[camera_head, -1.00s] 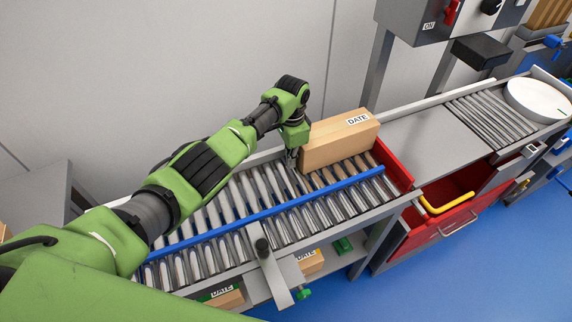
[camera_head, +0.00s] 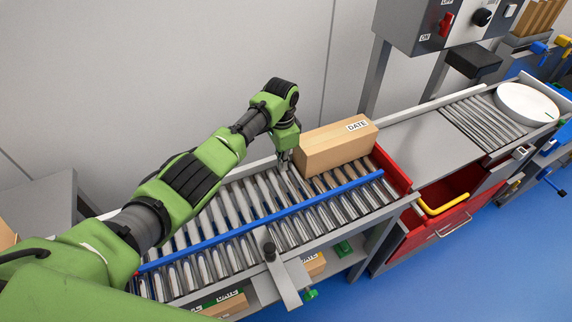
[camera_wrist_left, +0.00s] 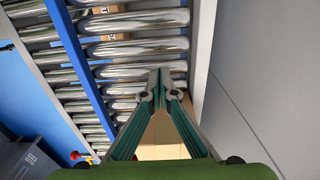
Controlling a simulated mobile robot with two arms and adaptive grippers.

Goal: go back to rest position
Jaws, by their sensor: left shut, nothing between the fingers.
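My left gripper (camera_head: 284,160) hangs over the roller conveyor (camera_head: 240,204), just left of a cardboard box labelled DATE (camera_head: 336,151). In the left wrist view the gripper's fingers (camera_wrist_left: 160,78) meet at their tips with nothing between them. The box lies on the rollers against the red end stop (camera_head: 394,170). In the wrist view a brown surface (camera_wrist_left: 160,135) shows between and below the fingers. A small gap seems to lie between gripper and box. My right gripper is not in view.
A blue guide rail (camera_head: 262,218) runs along the conveyor. Boxes (camera_head: 228,305) lie on a shelf below. A control box (camera_head: 445,22) hangs above, and a white round disc (camera_head: 526,104) lies further right.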

